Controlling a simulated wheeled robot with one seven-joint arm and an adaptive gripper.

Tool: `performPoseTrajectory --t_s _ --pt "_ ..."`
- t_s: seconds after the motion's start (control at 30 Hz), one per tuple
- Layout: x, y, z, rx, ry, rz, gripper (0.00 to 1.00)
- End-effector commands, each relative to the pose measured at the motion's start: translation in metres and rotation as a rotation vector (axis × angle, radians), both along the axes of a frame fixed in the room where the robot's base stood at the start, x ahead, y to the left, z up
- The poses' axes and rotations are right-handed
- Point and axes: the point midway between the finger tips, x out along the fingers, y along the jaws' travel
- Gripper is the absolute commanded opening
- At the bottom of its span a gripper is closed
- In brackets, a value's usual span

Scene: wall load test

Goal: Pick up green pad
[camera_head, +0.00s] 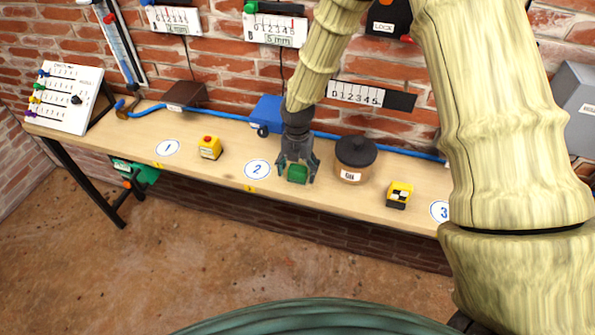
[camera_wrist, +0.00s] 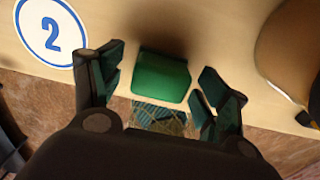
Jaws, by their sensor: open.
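The green pad (camera_head: 298,173) is a small green block on the wooden bench, just right of the round "2" label (camera_head: 257,170). It also shows in the wrist view (camera_wrist: 160,77), between and just ahead of the fingers. My gripper (camera_head: 297,180) is over the pad, pointing down, with one finger on each side of it. In the wrist view my gripper (camera_wrist: 160,100) is open, with a gap between each finger and the pad. Whether the fingers reach down to the bench is hard to tell.
A brown jar with a dark lid (camera_head: 354,160) stands close on the right. A yellow box (camera_head: 398,194) is farther right, and a yellow block with a red button (camera_head: 210,147) is left. A blue box (camera_head: 268,112) and blue hose run along the brick wall behind.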

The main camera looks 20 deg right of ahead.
Motion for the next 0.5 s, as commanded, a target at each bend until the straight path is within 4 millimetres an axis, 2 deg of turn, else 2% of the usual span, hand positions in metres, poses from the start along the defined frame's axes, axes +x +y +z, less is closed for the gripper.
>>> performPoseTrajectory --t_s 0.37,0.4,0.5 --pt "0.0004 -0.0001 -0.0074 0.000 -0.001 0.000 0.75" --pt "0.0004 -0.0001 -0.0074 0.000 -0.001 0.000 0.73" --pt "0.0004 -0.0001 -0.0074 0.000 -0.001 0.000 0.55"
